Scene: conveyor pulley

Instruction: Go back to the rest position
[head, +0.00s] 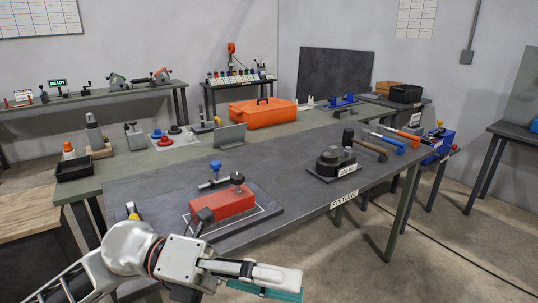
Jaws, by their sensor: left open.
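My left gripper (282,282) is at the bottom of the head view, in front of the near edge of the dark grey worktable (290,160). It is open, its light fingers with teal pads point to the right, and I see nothing held in it. A red block (222,203) sits on a dark plate with a white outline, beyond the gripper. A blue-knobbed clamp (215,170) stands behind the block. My right gripper is not in view.
A black fixture block (330,165) stands on the table near a hammer (365,146) and blue and orange-handled tools. An orange case (262,112) and a black tray (73,168) are farther back. Bare tabletop lies between the plate and the black fixture.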

